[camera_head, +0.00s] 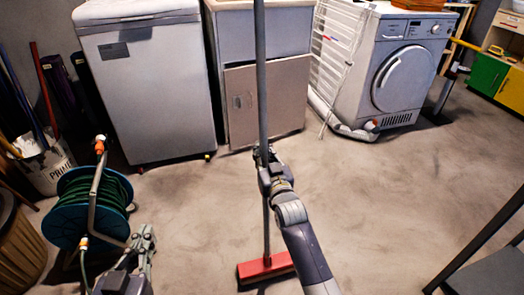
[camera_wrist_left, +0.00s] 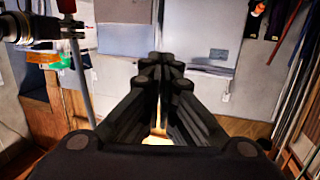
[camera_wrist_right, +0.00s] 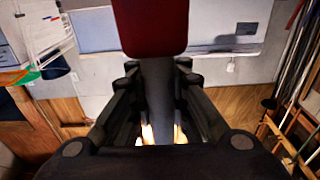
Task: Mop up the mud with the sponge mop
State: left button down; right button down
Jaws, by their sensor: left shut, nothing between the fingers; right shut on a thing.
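The sponge mop stands nearly upright in the head view, with a long grey handle (camera_head: 262,80) and a red head (camera_head: 266,268) low on the floor. My right gripper (camera_head: 264,155) is shut around the handle. The handle (camera_wrist_right: 158,95) also shows between its fingers in the right wrist view, with a red part (camera_wrist_right: 150,25) beyond. My left gripper (camera_head: 145,238) is shut and empty at the lower left, apart from the mop. The concrete floor (camera_head: 200,210) has faint brownish smudges; I cannot tell which are mud. Whether the head presses on the floor is unclear.
A green hose reel (camera_head: 90,205) stands beside my left gripper. A white appliance (camera_head: 150,90), a cabinet (camera_head: 265,100) and a front-loading washer (camera_head: 395,75) line the back. A dark table edge (camera_head: 485,240) is at the lower right. The middle floor is open.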

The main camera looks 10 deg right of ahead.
aim_at(265, 147)
jog(key=shift+s+r+p, duration=0.2)
jog(key=shift+r+p, duration=0.3)
jog(key=shift+r, duration=0.1)
jog(key=shift+s+r+p, duration=0.15)
jog(key=shift+r+p, duration=0.3)
jog(key=shift+p, duration=0.1)
jog(key=shift+s+r+p, duration=0.15)
jog(key=shift+r+p, duration=0.2)
jog(key=shift+p, duration=0.1)
pick_arm(q)
jog(key=s+a+f+g+y+p, duration=0.1)
jog(key=s+a+f+g+y, duration=0.2)
jog(key=s+f+g, duration=0.8)
jog(key=shift+s+a+f+n, duration=0.3)
jog(key=shift+s+a+f, duration=1.15)
jog(key=shift+s, duration=0.4)
pick_arm(e)
jog(key=shift+s+r, duration=0.15)
jog(key=shift+r, duration=0.25)
